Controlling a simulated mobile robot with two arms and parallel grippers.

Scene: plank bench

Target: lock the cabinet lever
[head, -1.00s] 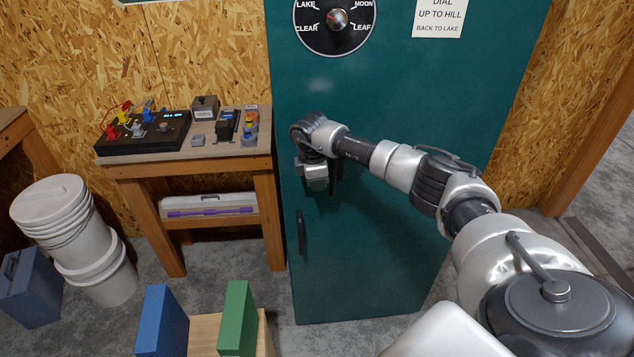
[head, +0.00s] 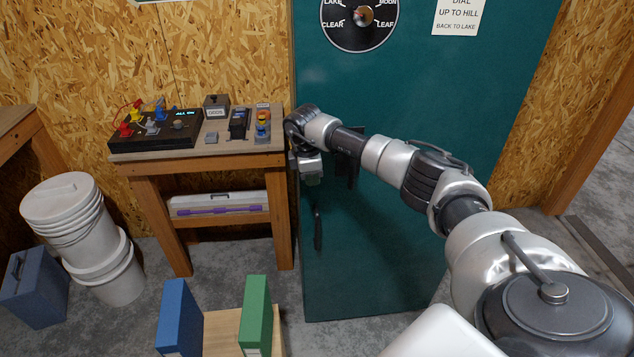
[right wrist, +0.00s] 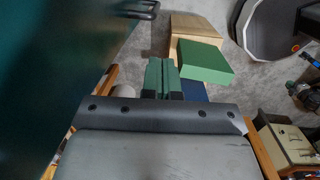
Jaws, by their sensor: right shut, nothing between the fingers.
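The tall teal cabinet (head: 400,220) stands in front of me. A dark handle-like bar (right wrist: 143,8) shows at the top of that view, away from the fingertips. My left gripper is not in view.
A round dial (head: 360,15) and a paper sign (head: 458,14) are on the cabinet. A wooden bench (head: 205,157) with a control box (head: 150,130) stands left of it.

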